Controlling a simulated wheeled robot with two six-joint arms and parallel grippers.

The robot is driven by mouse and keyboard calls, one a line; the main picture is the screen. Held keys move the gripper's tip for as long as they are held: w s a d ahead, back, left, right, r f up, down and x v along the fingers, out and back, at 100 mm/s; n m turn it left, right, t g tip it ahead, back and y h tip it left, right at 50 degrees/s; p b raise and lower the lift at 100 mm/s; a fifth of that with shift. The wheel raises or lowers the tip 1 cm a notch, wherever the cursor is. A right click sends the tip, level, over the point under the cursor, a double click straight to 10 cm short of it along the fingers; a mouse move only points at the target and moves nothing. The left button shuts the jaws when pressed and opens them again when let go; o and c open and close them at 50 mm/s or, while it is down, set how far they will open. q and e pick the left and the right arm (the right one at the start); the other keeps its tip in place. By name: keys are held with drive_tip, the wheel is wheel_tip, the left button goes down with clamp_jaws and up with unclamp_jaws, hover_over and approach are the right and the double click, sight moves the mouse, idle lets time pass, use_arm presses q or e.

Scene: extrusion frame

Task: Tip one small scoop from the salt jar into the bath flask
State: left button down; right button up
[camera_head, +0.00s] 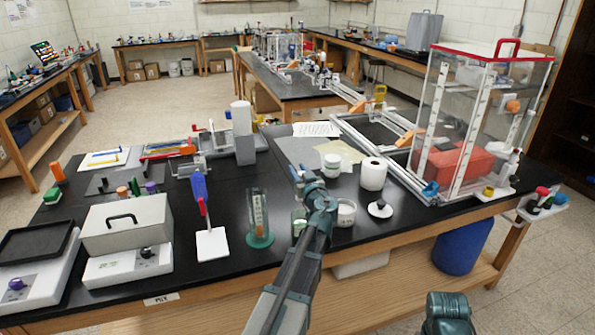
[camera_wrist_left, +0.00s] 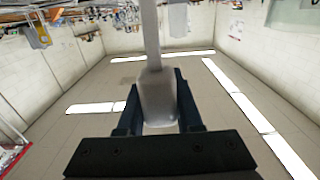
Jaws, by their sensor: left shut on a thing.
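My left gripper (camera_head: 298,172) reaches over the dark bench. In the left wrist view its two fingers (camera_wrist_left: 158,105) are shut on a pale, translucent piece (camera_wrist_left: 157,92) with a narrow shaft, apparently the scoop. In the head view the scoop is too small to make out. An open jar with white contents (camera_head: 346,213), likely the salt jar, stands just right of my left wrist. A lid with a dark knob (camera_head: 380,209) lies beside it. A small glass vessel (camera_head: 299,222), partly hidden by my arm, may be the bath flask. My right gripper is not in view.
A clear cylinder with an orange insert (camera_head: 258,220) stands left of my arm, near a white stand with a blue-handled tool (camera_head: 211,243). A clear red-rimmed enclosure (camera_head: 470,120) is at the right.

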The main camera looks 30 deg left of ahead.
use_arm(q)
drive_tip(key=s+a+f+n+b, duration=0.3)
drive_tip(key=f+n+b, duration=0.2)
drive_tip(key=n, duration=0.2)
drive_tip(key=s+a+f+n+b, duration=0.2)
drive_tip(key=f+n+b, duration=0.3)
drive_tip(key=n, duration=0.3)
drive_tip(key=shift+s+a+f+n, duration=0.3)
drive_tip(key=shift+s+a, duration=0.1)
drive_tip(key=shift+s, duration=0.45)
idle(0.6)
drive_tip(key=shift+d, duration=0.1)
idle(0.9)
